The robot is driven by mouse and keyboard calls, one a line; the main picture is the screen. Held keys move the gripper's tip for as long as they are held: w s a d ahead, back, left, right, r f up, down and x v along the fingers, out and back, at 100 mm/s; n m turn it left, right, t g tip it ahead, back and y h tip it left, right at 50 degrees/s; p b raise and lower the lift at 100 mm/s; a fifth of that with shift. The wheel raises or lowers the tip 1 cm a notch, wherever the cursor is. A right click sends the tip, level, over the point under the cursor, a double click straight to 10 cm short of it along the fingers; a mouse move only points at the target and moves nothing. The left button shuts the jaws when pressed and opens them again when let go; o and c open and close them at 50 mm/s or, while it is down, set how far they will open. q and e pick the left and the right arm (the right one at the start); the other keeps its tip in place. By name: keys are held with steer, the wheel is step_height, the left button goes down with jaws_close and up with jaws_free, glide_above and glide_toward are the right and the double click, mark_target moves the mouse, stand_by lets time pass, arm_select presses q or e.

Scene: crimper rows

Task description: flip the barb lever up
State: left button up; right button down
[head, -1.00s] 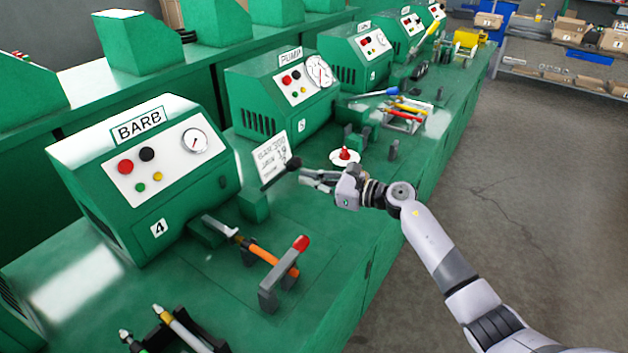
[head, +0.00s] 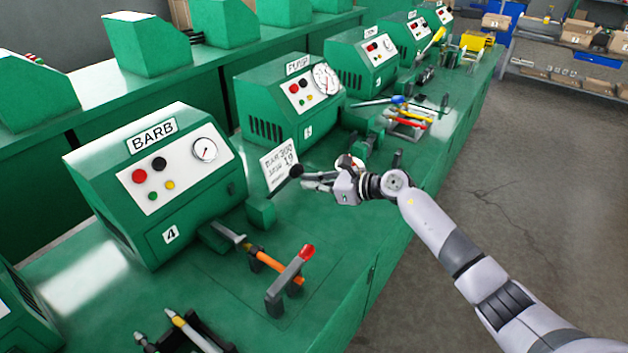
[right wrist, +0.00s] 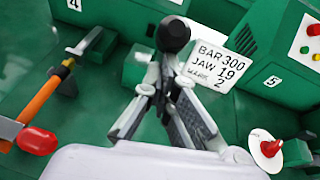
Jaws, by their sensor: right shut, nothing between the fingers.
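The BARB machine (head: 190,225) is a green box with a labelled front, buttons and a gauge. Beside it, a dark lever rises at a slant from a small green block (head: 262,212) and ends in a black ball knob (head: 296,171). The knob also shows in the right wrist view (right wrist: 173,33). My right gripper (head: 306,180) is shut and empty, its fingertips at the knob. In the right wrist view the fingertips (right wrist: 160,68) are just below the knob; whether they touch cannot be told. Most of the lever rod is hidden there. My left gripper is not in view.
A white card (head: 280,164) stands behind the knob. An orange-handled tool and a red-tipped bar (head: 290,281) lie nearer on the bench. A white disc with a red cone (right wrist: 266,148) sits right of the gripper. The PUMP machine (head: 278,125) stands beyond.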

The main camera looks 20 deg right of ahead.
arm_select(q)
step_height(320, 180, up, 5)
steer(key=p, duration=0.4)
arm_select(e)
steer(key=shift+g+h, duration=0.5)
steer(key=w+a+r, duration=0.2)
steer(key=r, duration=0.1)
steer(key=w+a+r, duration=0.1)
steer(key=shift+w+r, duration=0.25)
steer(key=shift+w, duration=0.15)
steer(key=w+a+r, duration=0.1)
steer(key=w+a+g+h, duration=0.1)
steer(key=shift+w+a+r, duration=0.1)
steer(key=shift+w+r, duration=0.25)
steer(key=shift+w, duration=0.05)
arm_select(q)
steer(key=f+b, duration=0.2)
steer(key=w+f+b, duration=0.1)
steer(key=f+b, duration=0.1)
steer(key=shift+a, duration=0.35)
arm_select(e)
steer(key=w+a, duration=0.1)
steer(key=w+a+r, duration=0.1)
steer(key=w, duration=0.1)
steer(key=shift+w+a, duration=0.2)
steer(key=shift+a, duration=0.15)
steer(key=shift+r, duration=0.1)
